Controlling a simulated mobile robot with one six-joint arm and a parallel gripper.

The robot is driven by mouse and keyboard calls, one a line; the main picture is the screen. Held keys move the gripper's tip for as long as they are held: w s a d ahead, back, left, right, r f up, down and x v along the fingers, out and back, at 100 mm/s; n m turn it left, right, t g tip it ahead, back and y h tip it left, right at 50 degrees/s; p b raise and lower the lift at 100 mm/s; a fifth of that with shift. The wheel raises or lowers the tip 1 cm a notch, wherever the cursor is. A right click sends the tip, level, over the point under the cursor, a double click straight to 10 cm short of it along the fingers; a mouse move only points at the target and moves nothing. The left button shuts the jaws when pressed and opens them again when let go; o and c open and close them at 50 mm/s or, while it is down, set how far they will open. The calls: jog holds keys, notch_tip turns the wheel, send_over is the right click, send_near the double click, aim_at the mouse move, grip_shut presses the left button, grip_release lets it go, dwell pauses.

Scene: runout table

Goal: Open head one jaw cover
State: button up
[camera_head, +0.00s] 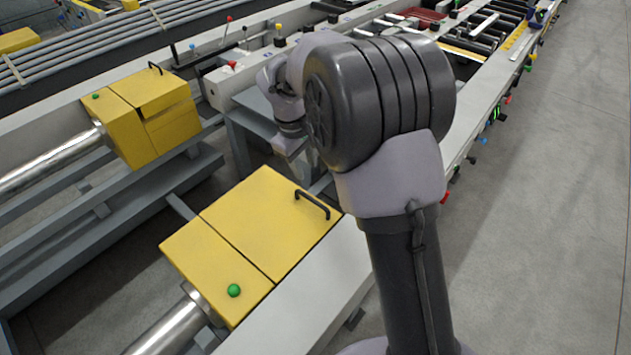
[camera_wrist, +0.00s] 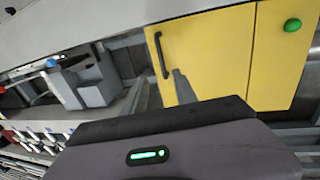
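The near yellow jaw cover (camera_head: 278,222) lies flat and closed in the head view, with a black bar handle (camera_head: 312,204) at its far right edge and a green button (camera_head: 233,290) on the yellow panel beside it. In the wrist view a yellow cover (camera_wrist: 215,55) fills the upper right, with its black handle (camera_wrist: 158,55) upright and a green button (camera_wrist: 292,25). My gripper (camera_wrist: 160,76) shows two grey fingers spread apart near the lower end of the handle, with nothing visibly held. In the head view my arm partly hides the gripper. I cannot tell whether the fingers touch the handle.
Steel bars run into both housings. A long rail (camera_head: 520,45) with coloured knobs stretches to the back right. The grey floor (camera_head: 560,200) at right is clear.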

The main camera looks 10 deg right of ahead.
aim_at(314, 200)
jog(key=f+b, duration=0.1)
jog(key=f, duration=0.4)
jog(key=w+d+f+b, duration=0.1)
jog(key=f+b, duration=0.1)
jog(key=f, duration=0.3)
jog(key=d+f+b, duration=0.1)
jog(key=f+b, duration=0.1)
jog(key=f, duration=0.3)
jog(key=shift+w+d, duration=0.15)
jog(key=shift+w, duration=0.15)
jog(key=shift+r, duration=0.1)
jog(key=shift+c, duration=0.4)
grip_shut()
